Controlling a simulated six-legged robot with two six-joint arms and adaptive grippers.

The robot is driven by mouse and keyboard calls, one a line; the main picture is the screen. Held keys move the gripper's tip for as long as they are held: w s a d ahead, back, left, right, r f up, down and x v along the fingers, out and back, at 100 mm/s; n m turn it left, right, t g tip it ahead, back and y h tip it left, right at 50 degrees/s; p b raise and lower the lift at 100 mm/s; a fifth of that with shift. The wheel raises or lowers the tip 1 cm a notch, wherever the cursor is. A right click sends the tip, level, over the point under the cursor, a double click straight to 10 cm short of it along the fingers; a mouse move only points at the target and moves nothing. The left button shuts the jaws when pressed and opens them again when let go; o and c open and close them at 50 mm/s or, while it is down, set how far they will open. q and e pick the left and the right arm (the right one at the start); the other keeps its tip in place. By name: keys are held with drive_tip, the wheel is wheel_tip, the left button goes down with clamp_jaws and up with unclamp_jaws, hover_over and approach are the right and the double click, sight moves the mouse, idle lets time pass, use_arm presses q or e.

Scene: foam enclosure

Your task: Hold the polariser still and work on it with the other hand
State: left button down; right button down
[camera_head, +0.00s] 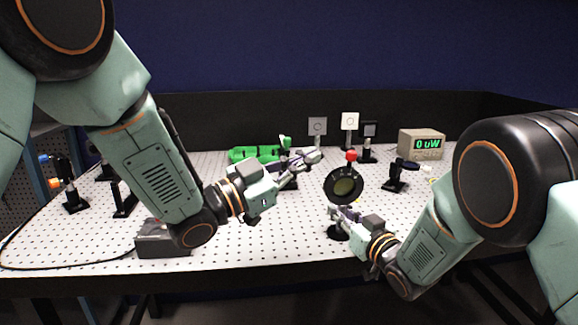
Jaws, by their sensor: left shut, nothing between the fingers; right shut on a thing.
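The polariser is a round black mount (344,186) with a dark olive disc in its middle and a red knob (351,156) on top. It stands upright on a post with a round black base (337,232) near the front of the table. My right gripper (336,212) is shut on the polariser's post, below the ring; the fingers partly hide the post. My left gripper (314,156) is shut and empty, to the left of the red knob and a little apart from it in the picture.
The white perforated table (260,235) carries a green device (255,153), several mounted optics at the back, a black mount (398,176) at right and a meter (422,144) reading "0 uW". A grey box (160,240) stands front left. The table's front edge is close.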

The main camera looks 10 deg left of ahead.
sight(350, 160)
drive_tip(key=shift+r, duration=0.1)
use_arm(q)
drive_tip(key=w+a+r+m+g+h, duration=0.2)
drive_tip(key=a+g, duration=0.3)
drive_tip(key=a, duration=0.2)
drive_tip(key=shift+n+g+y, duration=0.3)
drive_tip(key=shift+n, duration=0.3)
drive_tip(key=w+d+f, duration=0.1)
drive_tip(key=w+d, duration=0.1)
drive_tip(key=d, duration=0.2)
drive_tip(key=w+d+f, duration=0.1)
drive_tip(key=w+d, duration=0.1)
drive_tip(key=d, duration=0.1)
drive_tip(key=w+d+f, duration=0.1)
drive_tip(key=w+d, duration=0.1)
drive_tip(key=d, duration=0.2)
drive_tip(key=shift+w+d, duration=0.1)
drive_tip(key=shift+d, duration=0.25)
